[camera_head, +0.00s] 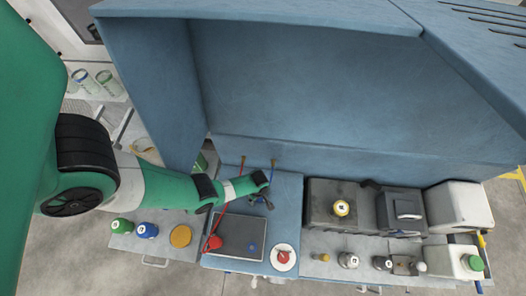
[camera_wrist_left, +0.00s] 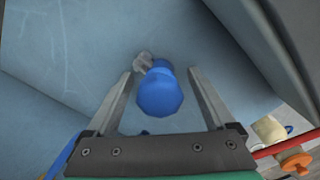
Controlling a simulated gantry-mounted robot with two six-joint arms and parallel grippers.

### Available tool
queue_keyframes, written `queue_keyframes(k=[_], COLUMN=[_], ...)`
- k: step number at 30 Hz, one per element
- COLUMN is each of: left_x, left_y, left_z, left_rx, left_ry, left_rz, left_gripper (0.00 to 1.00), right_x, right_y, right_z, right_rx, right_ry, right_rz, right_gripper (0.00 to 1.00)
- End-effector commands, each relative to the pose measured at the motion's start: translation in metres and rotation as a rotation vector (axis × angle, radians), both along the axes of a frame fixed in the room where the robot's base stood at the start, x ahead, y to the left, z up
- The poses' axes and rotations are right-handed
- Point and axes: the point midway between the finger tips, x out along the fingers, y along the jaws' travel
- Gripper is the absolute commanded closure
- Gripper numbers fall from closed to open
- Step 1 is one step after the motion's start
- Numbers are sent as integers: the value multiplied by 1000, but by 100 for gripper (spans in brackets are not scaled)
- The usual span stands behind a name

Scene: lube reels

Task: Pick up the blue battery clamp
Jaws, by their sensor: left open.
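The blue battery clamp (camera_wrist_left: 160,92) shows in the left wrist view as a rounded blue handle with a grey metal end beyond it. My left gripper (camera_wrist_left: 166,82) is open, with one finger on each side of the blue handle and a visible gap on both sides. I cannot tell how far the clamp is below the fingertips. In the head view my left gripper (camera_head: 264,198) is over the blue bench, beside a hanging blue cable (camera_head: 273,176). The clamp is mostly hidden there by my gripper. My right gripper is not in view.
A red clamp (camera_head: 214,242) on a red cable lies by a grey panel (camera_head: 240,228). A white dish with a red item (camera_head: 284,258) stands nearby. Green and blue bottles (camera_head: 147,230) stand left, grey machines (camera_head: 340,190) right. The blue bench back wall rises close behind.

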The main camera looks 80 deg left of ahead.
Motion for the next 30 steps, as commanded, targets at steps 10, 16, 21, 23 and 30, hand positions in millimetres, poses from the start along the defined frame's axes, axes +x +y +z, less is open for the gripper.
queue_keyframes(k=[10, 16, 21, 23, 30], left_x=[1, 1, 1, 1, 1], left_y=[0, 0, 0, 0, 0], left_z=[-1, -1, -1, -1, -1], left_rx=[0, 0, 0, 0, 0], left_ry=[-1, -1, -1, -1, -1], left_rz=[-1, -1, -1, -1, -1], left_gripper=[28, 64, 95, 100, 100], right_x=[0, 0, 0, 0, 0], right_y=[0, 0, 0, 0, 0], right_z=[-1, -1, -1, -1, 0], right_rx=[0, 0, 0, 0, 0], right_ry=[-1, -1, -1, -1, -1], right_rz=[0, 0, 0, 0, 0], right_gripper=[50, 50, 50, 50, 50])
